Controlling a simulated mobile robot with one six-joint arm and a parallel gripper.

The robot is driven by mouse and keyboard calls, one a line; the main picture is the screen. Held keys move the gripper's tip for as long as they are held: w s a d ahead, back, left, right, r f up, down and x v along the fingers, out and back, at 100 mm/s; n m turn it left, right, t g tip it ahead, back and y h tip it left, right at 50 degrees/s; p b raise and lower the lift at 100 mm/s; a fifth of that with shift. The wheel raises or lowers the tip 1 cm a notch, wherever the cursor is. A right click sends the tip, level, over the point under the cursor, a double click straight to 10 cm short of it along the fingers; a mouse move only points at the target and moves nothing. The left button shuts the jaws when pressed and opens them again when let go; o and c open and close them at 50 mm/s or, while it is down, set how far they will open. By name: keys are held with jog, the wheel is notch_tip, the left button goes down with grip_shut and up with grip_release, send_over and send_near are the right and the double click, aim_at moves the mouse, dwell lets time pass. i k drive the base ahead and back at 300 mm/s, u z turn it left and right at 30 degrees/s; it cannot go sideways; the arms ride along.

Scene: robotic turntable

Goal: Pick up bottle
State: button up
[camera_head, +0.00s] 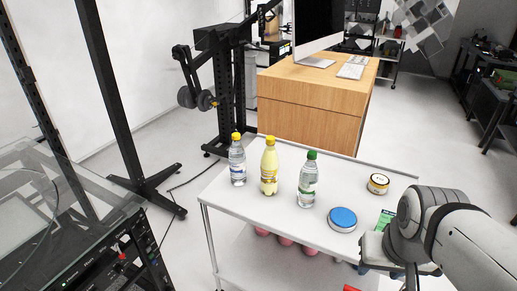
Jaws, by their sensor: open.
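Three bottles stand upright on a white table (260,208). On the left is a clear bottle with a yellow cap (238,165). Beside it is a yellow bottle with a yellow cap (269,170). To their right is a clear bottle with a green cap (308,182). My gripper (388,269) is at the table's near right corner, below the grey wrist of my arm. It is open and apart from all three bottles. My arm hides part of it.
A blue-lidded round container (342,219), a small jar (378,183) and a green packet (385,219) are on the table's right part. Several pink-red items (284,240) sit on the lower shelf. A wooden cabinet (308,110) stands behind. Black equipment (95,262) is at left.

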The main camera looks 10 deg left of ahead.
aim_at(237, 159)
jog(key=k, duration=1.1)
jog(key=u, duration=0.45)
jog(key=i, duration=0.75)
jog(key=u, duration=0.4)
jog(key=i, duration=1.45)
jog(key=z, duration=0.7)
